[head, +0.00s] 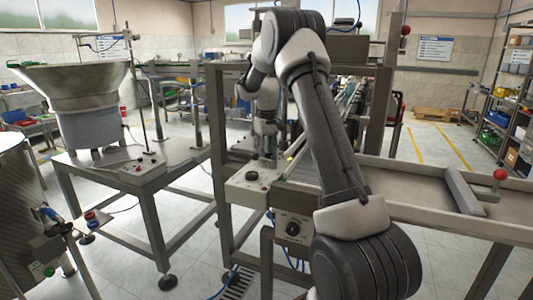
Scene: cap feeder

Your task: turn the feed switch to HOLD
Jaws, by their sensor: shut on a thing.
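A dark round knob (292,228) sits on the front of a pale switch box under the machine's edge. It looks like the feed switch, but its lettering is too small to read. My gripper (267,155) points down at the back of a pale control panel (247,194), above and behind that knob and apart from it. Its fingers are small and dark here. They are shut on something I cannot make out. The panel carries a dark knob or button (250,175) and small buttons.
My arm crosses the middle and hides part of the machine frame. A feeder bowl (75,88) stands on a metal table at left, with a small control box (141,170). A rail with a red ball knob (500,175) is at right. Clear floor shows at far right.

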